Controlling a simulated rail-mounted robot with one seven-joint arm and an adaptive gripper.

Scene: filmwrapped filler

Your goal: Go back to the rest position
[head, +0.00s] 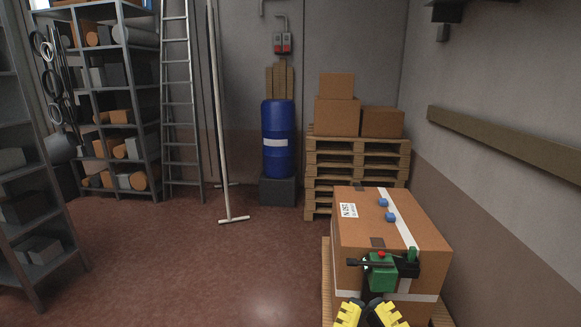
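Two yellow, ridged parts with black between them show at the bottom edge of the head view; I take them for my gripper (369,314). They slant apart towards the bottom edge, and the rest is cut off by the frame. Just above them is a green device (382,274) with black arms and a red top, in front of the near side of a large cardboard box (350,235). I cannot tell whether the gripper touches the device or holds anything.
The box stands on a wooden pallet (327,285) and has white tape and two blue knobs (390,217) on top. Behind are stacked pallets (358,165) with boxes, a blue drum (278,155) and a ladder (179,100). Shelves (103,90) stand left.

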